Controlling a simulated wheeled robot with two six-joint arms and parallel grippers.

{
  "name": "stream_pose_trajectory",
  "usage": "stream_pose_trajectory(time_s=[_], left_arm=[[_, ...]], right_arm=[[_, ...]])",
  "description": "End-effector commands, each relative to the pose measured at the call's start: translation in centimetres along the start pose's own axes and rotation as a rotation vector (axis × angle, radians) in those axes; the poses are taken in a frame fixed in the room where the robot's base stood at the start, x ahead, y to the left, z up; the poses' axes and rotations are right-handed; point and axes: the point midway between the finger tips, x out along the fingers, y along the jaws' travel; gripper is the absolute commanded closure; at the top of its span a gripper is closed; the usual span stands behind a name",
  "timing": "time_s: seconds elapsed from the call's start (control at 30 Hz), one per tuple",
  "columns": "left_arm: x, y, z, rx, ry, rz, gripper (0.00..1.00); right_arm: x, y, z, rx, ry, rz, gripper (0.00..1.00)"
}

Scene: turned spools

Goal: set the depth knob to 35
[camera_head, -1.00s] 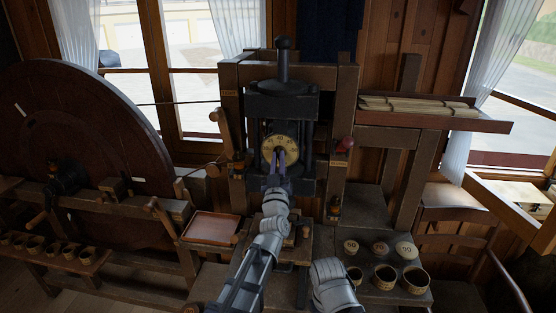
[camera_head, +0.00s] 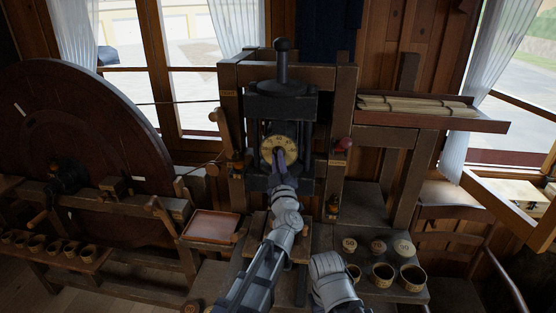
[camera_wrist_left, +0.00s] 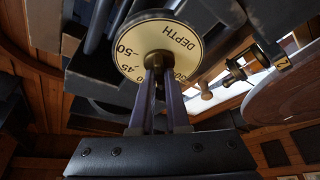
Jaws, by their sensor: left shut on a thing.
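The depth knob is a round cream dial (camera_head: 281,143) on the front of the dark press, lettered DEPTH, with numbers around its rim. In the left wrist view the dial (camera_wrist_left: 165,40) shows 50 and 45 at its left, and the word DEPTH at upper right. My left gripper (camera_head: 279,158) is shut on the dial's central grip; its two fingers (camera_wrist_left: 159,68) close around the small knob at the dial's middle and hide part of the lower rim. My right arm shows low in the head view, but its gripper's fingers cannot be made out.
The dark press (camera_head: 283,105) stands in a wooden frame. A large dark wheel (camera_head: 80,150) is at left and a reddish tray (camera_head: 211,225) is left of my arm. Several small cups (camera_head: 412,278) stand at lower right. A shelf (camera_head: 430,115) holds pale sticks.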

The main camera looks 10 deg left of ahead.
Motion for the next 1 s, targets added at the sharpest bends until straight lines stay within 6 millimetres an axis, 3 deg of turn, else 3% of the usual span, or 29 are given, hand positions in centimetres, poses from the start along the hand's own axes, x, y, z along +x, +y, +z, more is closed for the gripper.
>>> stream_pose_trajectory(time_s=[0.27,0.3,0.57,0.83,1.0], left_arm=[[0.0,0.0,-0.1,0.000,0.003,-0.001,1.00],[0.0,0.0,-0.1,0.001,0.003,-0.001,0.84],[0.0,0.0,0.0,0.001,0.001,0.000,0.56],[-0.1,0.0,0.0,0.000,0.001,0.000,0.56],[-1.3,-0.1,0.1,-0.001,-0.001,0.001,0.56]], right_arm=[[0.0,0.0,0.0,0.000,0.000,0.000,0.50],[0.0,0.0,0.0,0.000,0.000,0.000,0.50],[0.0,0.0,0.0,0.000,0.000,0.000,0.50],[0.1,0.0,0.0,0.000,0.000,0.000,0.50],[0.5,0.0,0.0,-0.001,0.000,0.000,0.50]])
